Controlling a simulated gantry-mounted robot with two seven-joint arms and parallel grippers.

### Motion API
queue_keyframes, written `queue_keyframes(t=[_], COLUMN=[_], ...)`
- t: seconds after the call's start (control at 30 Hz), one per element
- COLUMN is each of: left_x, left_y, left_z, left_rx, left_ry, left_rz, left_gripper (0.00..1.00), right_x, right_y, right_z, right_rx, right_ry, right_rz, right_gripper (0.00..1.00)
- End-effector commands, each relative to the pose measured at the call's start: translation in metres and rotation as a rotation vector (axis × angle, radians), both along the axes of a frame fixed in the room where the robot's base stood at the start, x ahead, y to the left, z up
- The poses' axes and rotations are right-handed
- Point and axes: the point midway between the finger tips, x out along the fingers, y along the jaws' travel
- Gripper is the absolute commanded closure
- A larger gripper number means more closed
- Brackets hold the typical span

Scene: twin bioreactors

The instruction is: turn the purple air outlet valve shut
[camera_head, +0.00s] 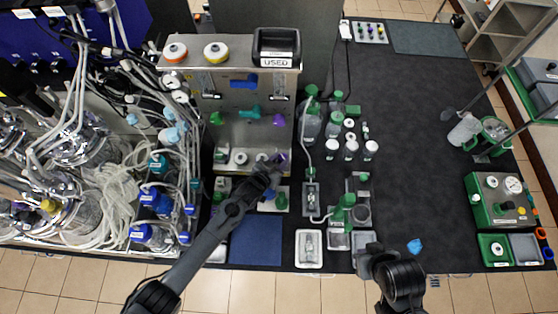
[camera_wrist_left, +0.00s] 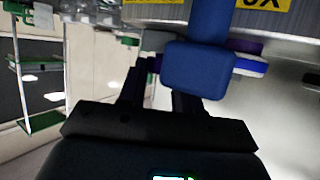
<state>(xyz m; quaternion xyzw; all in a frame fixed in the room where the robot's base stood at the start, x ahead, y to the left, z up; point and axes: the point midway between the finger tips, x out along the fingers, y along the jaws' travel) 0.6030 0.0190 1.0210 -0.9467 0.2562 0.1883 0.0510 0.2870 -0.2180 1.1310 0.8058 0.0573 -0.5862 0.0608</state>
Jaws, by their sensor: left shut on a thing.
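A purple valve handle (camera_head: 282,158) shows low on the steel panel's front, right at the tip of my left gripper (camera_head: 272,167). In the left wrist view a purple part (camera_wrist_left: 247,46) shows behind a large blue block (camera_wrist_left: 198,70). My left gripper's fingers (camera_wrist_left: 160,85) are shut on the purple valve; the blue block hides part of this grip. Another purple handle (camera_head: 279,119) sits higher on the panel, apart from the gripper. My right gripper (camera_head: 368,258) is near the table's front edge, and its fingers are not clear.
The steel panel (camera_head: 236,132) also carries green and teal handles. A black bin marked USED (camera_head: 277,46) stands on top. Bottles with green caps (camera_head: 311,118) stand right of the panel. Tubing and blue-capped bottles (camera_head: 155,200) crowd the left.

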Motion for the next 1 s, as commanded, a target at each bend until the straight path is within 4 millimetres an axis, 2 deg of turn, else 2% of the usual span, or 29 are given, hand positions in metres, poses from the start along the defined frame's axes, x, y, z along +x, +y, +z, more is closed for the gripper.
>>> queue_keyframes(t=[0.23,0.47,1.0], left_x=[0.001,0.004,0.012], left_y=[0.002,0.006,0.011], left_z=[-0.001,-0.002,-0.004], left_rx=[0.001,0.002,0.001], left_ry=[-0.002,-0.004,-0.004], left_rz=[-0.038,-0.164,-0.551], left_gripper=[0.97,0.97,0.97], right_x=[0.000,0.000,0.000], right_y=[0.000,0.000,-0.002], right_z=[-0.004,-0.016,-0.079], right_rx=[0.001,0.000,-0.008], right_ry=[0.000,0.000,0.000], right_rz=[-0.001,0.000,0.005], right_gripper=[1.00,1.00,1.00])
